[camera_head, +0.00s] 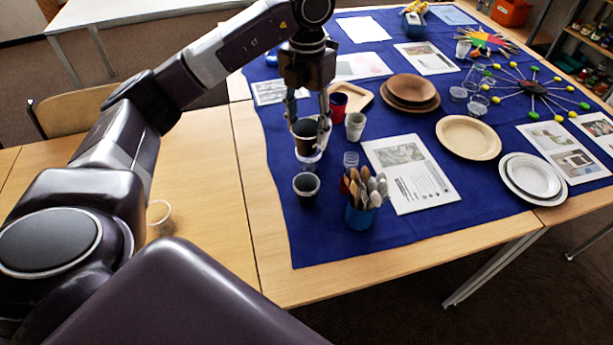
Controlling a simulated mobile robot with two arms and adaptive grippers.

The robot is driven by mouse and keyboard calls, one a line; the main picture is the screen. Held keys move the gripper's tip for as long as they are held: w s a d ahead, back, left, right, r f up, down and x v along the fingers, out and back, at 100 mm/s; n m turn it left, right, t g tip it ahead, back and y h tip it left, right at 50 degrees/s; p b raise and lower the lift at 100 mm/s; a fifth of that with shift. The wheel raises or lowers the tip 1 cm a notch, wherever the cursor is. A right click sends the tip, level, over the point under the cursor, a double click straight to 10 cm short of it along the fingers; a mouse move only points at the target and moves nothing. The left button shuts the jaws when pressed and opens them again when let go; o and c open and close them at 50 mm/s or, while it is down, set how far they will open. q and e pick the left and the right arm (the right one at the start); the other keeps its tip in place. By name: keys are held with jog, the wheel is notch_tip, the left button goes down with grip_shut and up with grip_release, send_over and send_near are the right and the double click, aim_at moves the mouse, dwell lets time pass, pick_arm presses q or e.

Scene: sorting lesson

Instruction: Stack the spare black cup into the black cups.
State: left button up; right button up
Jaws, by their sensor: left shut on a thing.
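My left gripper (309,122) comes down from above and is shut on a dark cup (305,143), gripping it near its rim. The held cup is upright and its inside looks dark brown. Another black cup (306,190) stands upright on the blue cloth, nearer to me than the held cup and apart from it. I cannot tell whether it is one cup or several nested. A clear cup (309,157) shows just below the held cup and is partly hidden by it. My right gripper is not in view.
A red cup (338,107) and a pale grey cup (355,127) stand close to the right. Brown plates (411,89), white plates (533,176) and printed sheets lie right. A pale cup (159,216) is on bare wood left.

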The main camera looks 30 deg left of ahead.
pick_arm(q)
notch_tip(320, 180, down, 16)
jog(key=p, duration=0.2)
jog(key=shift+r, duration=0.1)
jog(key=shift+f, duration=0.4)
jog(key=o, duration=0.7)
jog(key=shift+c, duration=0.2)
